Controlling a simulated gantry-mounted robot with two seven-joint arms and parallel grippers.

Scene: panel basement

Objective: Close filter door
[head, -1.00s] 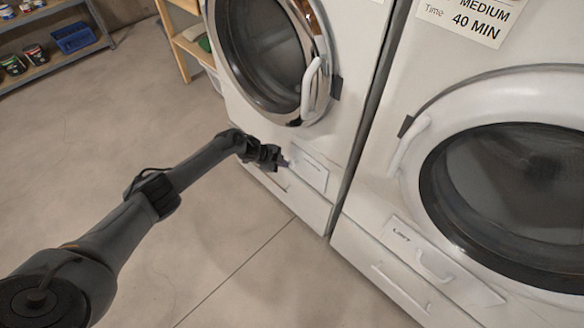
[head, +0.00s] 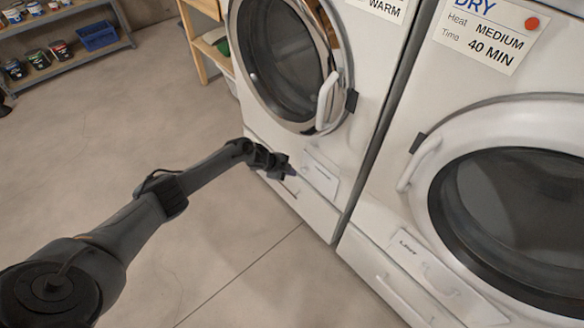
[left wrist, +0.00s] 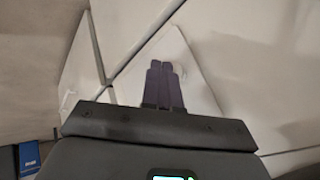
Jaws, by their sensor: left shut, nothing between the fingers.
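The filter door (head: 321,178) is a small white rectangular panel low on the front of the left machine, below its round door. It looks flush or nearly flush with the front; I cannot tell whether it is fully shut. My left gripper (head: 294,171) is shut and empty, just left of the filter door. I cannot tell whether its tips touch the panel. In the left wrist view, the purple fingers (left wrist: 164,86) lie together in front of a pale panel (left wrist: 200,70). My right gripper is out of view.
The right machine (head: 385,225) has a lint panel (head: 440,275) and a large round door (head: 510,200). The left machine's round door (head: 280,50) has a white handle (head: 326,100) above the filter door. Shelves (head: 60,70) stand at the back left. The concrete floor is clear.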

